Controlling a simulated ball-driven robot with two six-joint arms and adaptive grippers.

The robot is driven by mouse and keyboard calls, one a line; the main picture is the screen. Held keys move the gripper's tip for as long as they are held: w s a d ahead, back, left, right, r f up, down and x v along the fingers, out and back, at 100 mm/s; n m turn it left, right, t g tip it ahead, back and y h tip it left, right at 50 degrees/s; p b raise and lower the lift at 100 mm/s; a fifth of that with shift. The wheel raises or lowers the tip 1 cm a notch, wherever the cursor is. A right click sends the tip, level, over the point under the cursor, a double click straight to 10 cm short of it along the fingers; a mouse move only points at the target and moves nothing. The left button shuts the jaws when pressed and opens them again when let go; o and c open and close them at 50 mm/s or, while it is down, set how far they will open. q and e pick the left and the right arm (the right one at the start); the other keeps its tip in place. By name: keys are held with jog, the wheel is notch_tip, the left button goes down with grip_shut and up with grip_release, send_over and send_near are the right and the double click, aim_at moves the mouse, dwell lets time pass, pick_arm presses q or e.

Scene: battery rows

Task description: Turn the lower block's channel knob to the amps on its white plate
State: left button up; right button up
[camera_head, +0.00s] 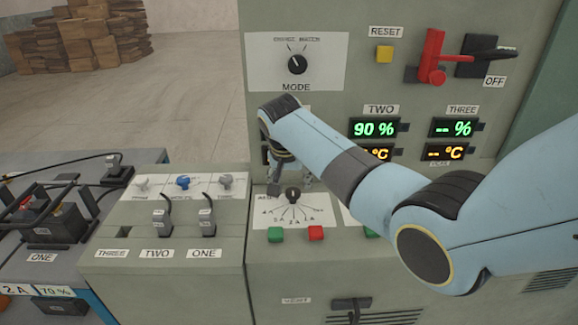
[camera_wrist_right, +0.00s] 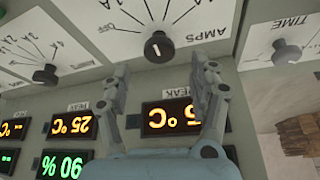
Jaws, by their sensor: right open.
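The amps knob (camera_head: 292,194) is black and sits on a white dial plate (camera_head: 318,211) with fanned lines and amp marks. In the right wrist view the same knob (camera_wrist_right: 158,47) shows upside down, with a white pointer line, below the word AMPS. My right gripper (camera_head: 288,177) is open, just above the knob in the head view. In the wrist view its fingers (camera_wrist_right: 163,70) stand on either side of the knob, apart from it. A white plate (camera_head: 38,291) at the lower left reads "2 A" and "70 %". My left gripper is not in view.
A neighbouring dial knob (camera_wrist_right: 45,75) and a TIME knob (camera_wrist_right: 286,52) flank the amps knob. Green (camera_head: 275,235) and red (camera_head: 316,233) buttons sit below the plate. My right arm covers part of the cabinet and displays. A battery block (camera_head: 60,225) stands on the left bench.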

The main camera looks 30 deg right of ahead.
jog(key=v, duration=0.7)
jog(key=shift+s, duration=0.1)
